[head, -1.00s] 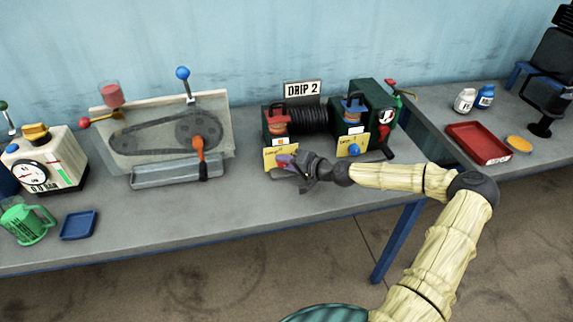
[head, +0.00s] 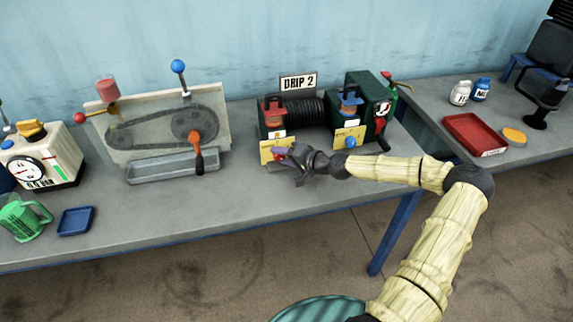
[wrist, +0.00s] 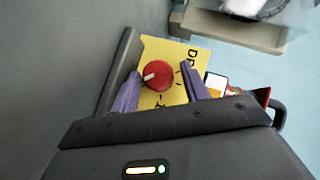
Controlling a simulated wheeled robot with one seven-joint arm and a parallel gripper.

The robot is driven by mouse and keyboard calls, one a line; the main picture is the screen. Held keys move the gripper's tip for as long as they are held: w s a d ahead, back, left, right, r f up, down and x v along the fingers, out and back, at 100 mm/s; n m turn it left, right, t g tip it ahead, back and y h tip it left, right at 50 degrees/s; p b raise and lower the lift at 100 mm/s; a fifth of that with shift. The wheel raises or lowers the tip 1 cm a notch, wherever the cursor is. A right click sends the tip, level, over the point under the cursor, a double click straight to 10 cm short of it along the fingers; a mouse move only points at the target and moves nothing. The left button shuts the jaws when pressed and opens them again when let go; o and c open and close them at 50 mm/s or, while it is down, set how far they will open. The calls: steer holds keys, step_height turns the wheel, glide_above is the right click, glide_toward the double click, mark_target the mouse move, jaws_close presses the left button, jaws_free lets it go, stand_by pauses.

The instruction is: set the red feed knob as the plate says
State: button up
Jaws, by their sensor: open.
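The red feed knob (wrist: 157,76) sits on a yellow dial face in the wrist view, with a pale pointer mark on its left side. It lies between the two purple fingers of my gripper (wrist: 160,92), which are spread to either side of it and apart from it. In the head view my gripper (head: 285,155) is at the yellow card (head: 267,154) on the front of the left dark green unit, and hides the knob. The plate (head: 299,82) above the units reads "DRIP 2". The dial's lettering is only partly legible.
A blue knob (head: 351,142) is on the right unit, close to my arm. A black coil (head: 305,112) lies between the units. A belt rig (head: 160,130) with levers stands left. The bench (head: 240,195) in front is clear.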

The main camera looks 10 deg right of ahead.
steer(key=shift+d+f, duration=0.1)
steer(key=shift+f, duration=0.05)
steer(key=shift+n+g+h+p, duration=0.3)
steer(key=shift+h+p, duration=0.1)
steer(key=shift+p, duration=0.1)
steer(key=shift+r+n+h+p, duration=0.25)
steer(key=shift+n+h+p, duration=0.25)
steer(key=shift+h, duration=0.4)
steer(key=shift+a+n+g+h+b, duration=0.25)
steer(key=shift+n+g+h+b, duration=0.2)
steer(key=shift+n+h, duration=0.4)
steer(key=shift+a+r+n+h+b, duration=0.15)
steer(key=shift+n+h+b, duration=0.15)
steer(key=shift+h, duration=0.45)
steer(key=shift+a+f+n+h+b, duration=0.15)
steer(key=shift+n+h+b, duration=0.15)
steer(key=shift+h, duration=0.4)
steer(key=shift+a+r+n+h+p, duration=0.2)
steer(key=shift+n+h+p, duration=0.3)
steer(key=shift+h, duration=0.4)
steer(key=shift+n+h+p, duration=0.45)
steer(key=shift+h+p, duration=0.45)
steer(key=shift+p, duration=0.15)
